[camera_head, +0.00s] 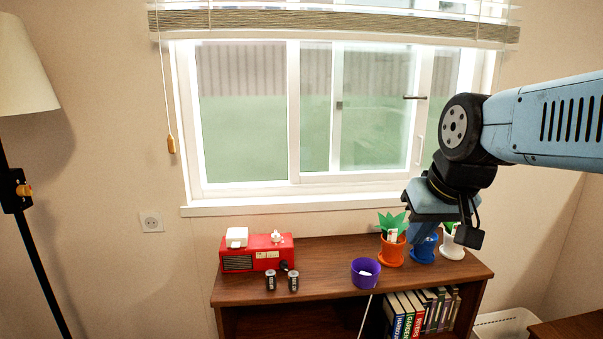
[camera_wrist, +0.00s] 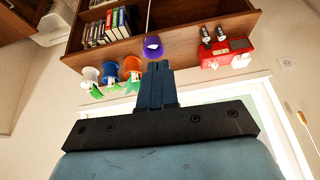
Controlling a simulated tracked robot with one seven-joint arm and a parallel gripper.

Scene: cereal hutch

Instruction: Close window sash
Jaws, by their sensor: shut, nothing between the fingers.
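The window (camera_head: 292,120) has a white frame, a wide left pane and a narrower white-framed sash (camera_head: 337,120) in its right half. Strips of view show on both sides of the sash; I cannot tell which is open. A dark handle (camera_head: 414,97) and a pale pull (camera_head: 421,150) are near the sash's right side. My gripper (camera_head: 418,238) hangs pointing down, below and right of the sash, in front of the potted plants, apart from the window. In the wrist view my gripper (camera_wrist: 154,68) is shut and empty. Part of the window frame (camera_wrist: 262,95) shows there, right of it.
A wooden shelf (camera_head: 325,258) stands below the window. A lamp stands left.

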